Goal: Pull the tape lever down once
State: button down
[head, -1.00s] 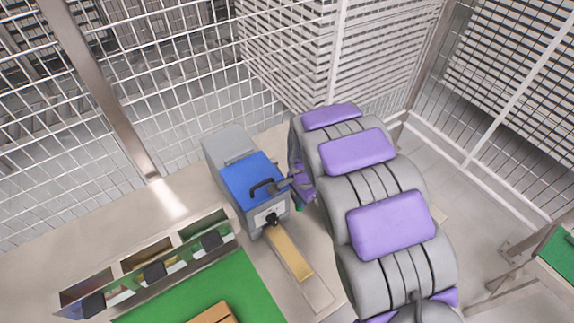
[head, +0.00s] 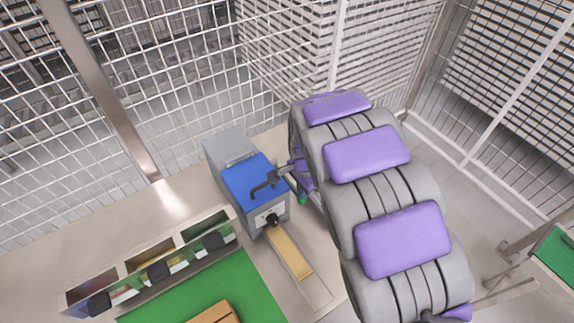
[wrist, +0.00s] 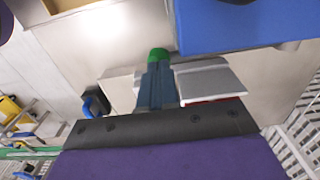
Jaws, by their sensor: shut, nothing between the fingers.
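The tape machine (head: 255,180) is a blue and grey box on the table, left of my arm in the head view. Its dark tape lever (head: 266,184) is a bent bar over the blue top, reaching toward my arm. A tan tape strip (head: 290,252) runs from its front. My gripper (head: 302,199) is beside the machine's right side, mostly hidden by my arm; its green tip shows. In the wrist view my gripper (wrist: 158,58) is shut and empty, with the blue housing (wrist: 245,25) at upper right. Contact with the lever cannot be told.
A bin row (head: 150,262) with several compartments stands at left, beside a green mat (head: 250,285) bearing a cardboard piece (head: 215,313). Wire mesh fencing (head: 200,80) closes off the back and right. Another green-topped table (head: 556,250) is at far right.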

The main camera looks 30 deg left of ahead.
notch_tip(320, 180, up, 7)
jog(key=w+a+p, duration=0.1)
jog(key=a+p, duration=0.1)
jog(key=shift+w+a+r+p, duration=0.2)
jog(key=shift+a+p, duration=0.15)
jog(key=shift+p, duration=0.05)
dwell(0.4)
jog(key=shift+r+p, duration=1)
jog(key=shift+r, duration=2)
